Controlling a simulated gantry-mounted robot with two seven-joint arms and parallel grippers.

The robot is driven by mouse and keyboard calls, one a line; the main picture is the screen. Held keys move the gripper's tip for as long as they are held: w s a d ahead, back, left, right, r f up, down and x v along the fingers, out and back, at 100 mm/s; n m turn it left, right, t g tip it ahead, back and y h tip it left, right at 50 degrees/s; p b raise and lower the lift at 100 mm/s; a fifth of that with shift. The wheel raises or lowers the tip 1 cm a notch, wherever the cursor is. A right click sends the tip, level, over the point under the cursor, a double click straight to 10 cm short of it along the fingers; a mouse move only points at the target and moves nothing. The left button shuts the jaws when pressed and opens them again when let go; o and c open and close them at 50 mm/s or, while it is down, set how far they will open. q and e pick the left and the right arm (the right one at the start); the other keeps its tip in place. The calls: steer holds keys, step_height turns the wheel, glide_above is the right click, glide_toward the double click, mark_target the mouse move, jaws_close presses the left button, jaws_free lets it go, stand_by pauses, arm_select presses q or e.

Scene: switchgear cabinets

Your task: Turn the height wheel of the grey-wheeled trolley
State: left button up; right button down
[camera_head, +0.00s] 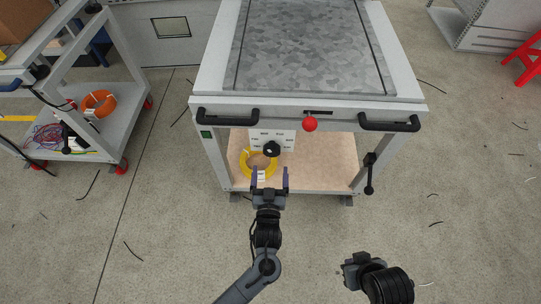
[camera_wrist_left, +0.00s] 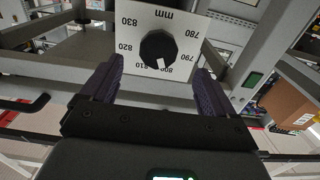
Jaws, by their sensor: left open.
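The trolley with the galvanised top (camera_head: 315,45) stands in the middle of the head view; its small visible feet look grey. Its height wheel, a black knob (camera_head: 272,149), sits on a white scale plate (camera_head: 285,138) under the front edge. In the left wrist view the knob (camera_wrist_left: 158,50) has a white mark, and the plate (camera_wrist_left: 180,18) reads mm values around 780 to 830. My left gripper (camera_head: 270,174) is open and empty, just in front of the knob, with its fingers (camera_wrist_left: 160,80) pointing towards it on either side. My right gripper (camera_head: 350,272) is low on the right, its fingers unclear.
Black handles (camera_head: 228,117) (camera_head: 390,123), a red ball knob (camera_head: 310,124) and a hanging black crank (camera_head: 370,173) are on the trolley's front. A yellow coil (camera_head: 245,163) lies on its lower shelf. A red-wheeled trolley (camera_head: 115,130) stands left. The floor in front is mostly clear.

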mark_target(271, 154)
arm_select(q)
steer(key=w, duration=0.1)
steer(key=b, duration=0.1)
steer(key=w, duration=0.1)
steer(key=shift+w+d+f, duration=0.25)
steer(key=shift+w+d, duration=0.05)
steer(key=shift+d, duration=0.1)
steer(key=w, duration=0.1)
steer(key=w+b, duration=0.2)
steer(key=w, duration=0.1)
steer(key=shift+a+r, duration=0.2)
steer(key=shift+a, duration=0.15)
steer(key=shift+w, duration=0.2)
steer(key=shift+w+d, duration=0.1)
steer(key=shift+d, duration=0.15)
arm_select(e)
steer(key=f, duration=0.3)
steer(key=d+f, duration=0.1)
steer(key=shift+s+f, duration=0.15)
steer(key=shift+s, duration=0.25)
arm_select(q)
steer(key=shift+a, duration=0.15)
arm_select(e)
steer(key=shift+w+a, duration=0.1)
steer(key=shift+a, duration=0.1)
